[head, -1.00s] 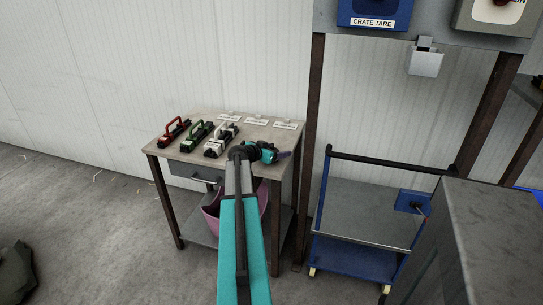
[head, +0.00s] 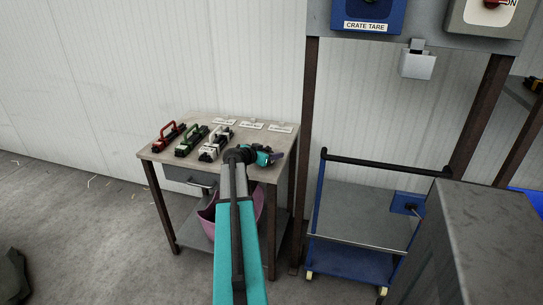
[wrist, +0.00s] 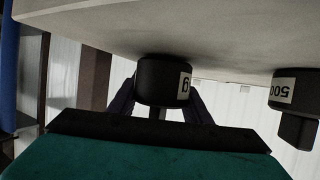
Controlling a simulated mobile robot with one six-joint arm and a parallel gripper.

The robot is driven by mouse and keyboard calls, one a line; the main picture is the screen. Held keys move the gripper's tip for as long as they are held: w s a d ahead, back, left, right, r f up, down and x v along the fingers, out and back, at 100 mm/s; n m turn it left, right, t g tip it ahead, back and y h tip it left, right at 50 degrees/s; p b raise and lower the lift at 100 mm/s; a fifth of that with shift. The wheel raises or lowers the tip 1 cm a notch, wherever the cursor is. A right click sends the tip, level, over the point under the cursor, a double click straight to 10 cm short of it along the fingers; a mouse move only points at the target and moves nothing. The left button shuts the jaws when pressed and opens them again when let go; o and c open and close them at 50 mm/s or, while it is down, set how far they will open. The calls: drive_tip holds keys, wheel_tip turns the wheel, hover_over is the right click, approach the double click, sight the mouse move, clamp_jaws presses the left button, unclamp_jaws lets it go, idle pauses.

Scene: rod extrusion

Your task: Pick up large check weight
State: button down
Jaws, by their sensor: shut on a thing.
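My gripper (head: 275,157) is at the right edge of the table, with my teal arm reaching up to it. In the wrist view, which is upside down, my gripper (wrist: 162,105) has its dark fingers on both sides of a black cylindrical check weight (wrist: 160,80). Its white label shows only part of the marking, so I cannot read its size. The weight is at or close to the tabletop; I cannot tell if it is lifted. A second black weight (wrist: 283,88), its label reading "500", stands to the right. The weights are not distinct in the head view.
The table (head: 150,152) holds red-, green- and white-handled tools (head: 213,145) at left and several label cards (head: 281,128) at the back. A pink bin (head: 207,218) is below. A blue trolley (head: 350,262) and a grey cabinet (head: 490,240) stand to the right.

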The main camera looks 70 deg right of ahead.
drive_tip(key=shift+r, duration=0.7)
drive_tip(key=shift+a+r+b, duration=0.15)
drive_tip(key=shift+a+r, duration=0.1)
drive_tip(key=shift+r, duration=0.25)
drive_tip(key=shift+a+r+b, duration=0.15)
drive_tip(key=shift+a+r, duration=0.05)
drive_tip(key=shift+r, duration=0.25)
drive_tip(key=w+a+r+b, duration=0.1)
drive_tip(key=w+a+b, duration=0.1)
drive_tip(key=a, duration=1.3)
drive_tip(key=shift+w+r, duration=0.2)
drive_tip(key=shift+w, duration=0.05)
